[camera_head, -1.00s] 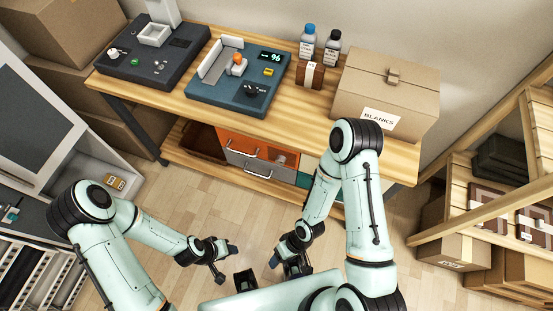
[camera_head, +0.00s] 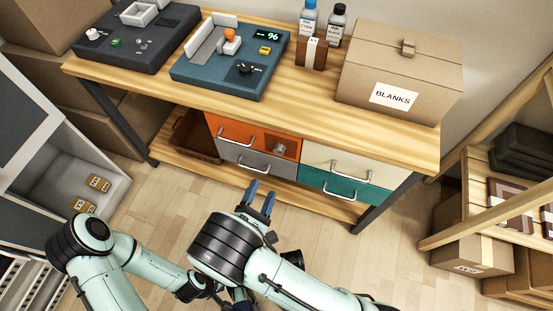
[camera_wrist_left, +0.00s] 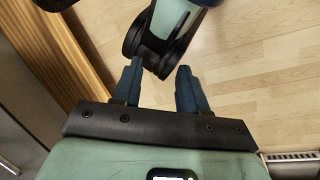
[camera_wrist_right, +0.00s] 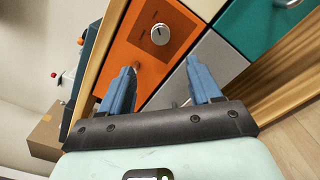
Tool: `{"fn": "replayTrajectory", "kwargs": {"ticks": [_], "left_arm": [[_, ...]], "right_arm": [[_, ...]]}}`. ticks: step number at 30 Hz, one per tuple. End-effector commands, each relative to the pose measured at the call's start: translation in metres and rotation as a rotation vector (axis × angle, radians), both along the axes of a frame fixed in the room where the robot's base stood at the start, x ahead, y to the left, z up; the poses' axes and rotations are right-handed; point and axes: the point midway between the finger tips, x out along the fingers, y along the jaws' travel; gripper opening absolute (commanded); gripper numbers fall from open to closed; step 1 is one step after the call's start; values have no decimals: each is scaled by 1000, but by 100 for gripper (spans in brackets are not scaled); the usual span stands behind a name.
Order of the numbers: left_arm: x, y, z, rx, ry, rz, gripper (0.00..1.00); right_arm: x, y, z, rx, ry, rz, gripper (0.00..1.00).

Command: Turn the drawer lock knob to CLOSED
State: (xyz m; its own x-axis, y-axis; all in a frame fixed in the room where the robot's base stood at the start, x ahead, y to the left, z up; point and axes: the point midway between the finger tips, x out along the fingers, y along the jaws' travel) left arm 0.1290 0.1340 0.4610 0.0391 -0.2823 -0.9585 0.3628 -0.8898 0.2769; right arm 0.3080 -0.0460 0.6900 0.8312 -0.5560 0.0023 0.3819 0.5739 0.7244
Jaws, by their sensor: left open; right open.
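The drawer lock knob (camera_head: 278,149) is a small round light knob on the right part of the orange drawer (camera_head: 228,130) under the workbench. In the right wrist view the knob (camera_wrist_right: 160,34) shows clearly on the orange drawer front (camera_wrist_right: 137,56), ahead of the fingers. My right gripper (camera_head: 262,188) is open and empty, in front of and below the drawers, apart from the knob. It also shows in the right wrist view (camera_wrist_right: 160,88). My left gripper (camera_wrist_left: 157,78) is open and empty in the left wrist view, over the floor. In the head view it is mostly hidden behind my right arm.
A grey drawer (camera_head: 232,155) is below the orange one; white (camera_head: 322,160) and teal (camera_head: 345,188) drawers are to the right. Handles stick out from the fronts. A table leg (camera_head: 385,203) stands at right. The workbench top (camera_head: 300,95) overhangs the drawers. Floor in front is clear.

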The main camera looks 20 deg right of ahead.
Motion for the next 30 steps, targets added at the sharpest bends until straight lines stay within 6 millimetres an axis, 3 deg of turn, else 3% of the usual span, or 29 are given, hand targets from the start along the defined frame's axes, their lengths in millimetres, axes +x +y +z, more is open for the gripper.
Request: {"fn": "replayTrajectory", "kwargs": {"ticks": [5, 18, 24, 30], "left_arm": [[2, 1, -1, 2, -5, 3, 43], [11, 5, -9, 14, -30, 12, 43], [14, 7, -11, 18, -38, 15, 43], [15, 7, -11, 19, -40, 16, 43]], "right_arm": [[19, -14, 2, 0, -4, -6, 63], [91, -64, 1, 0, 0, -6, 63], [106, -73, 1, -2, 1, -4, 63], [108, -75, 1, -1, 2, -4, 63]]}}
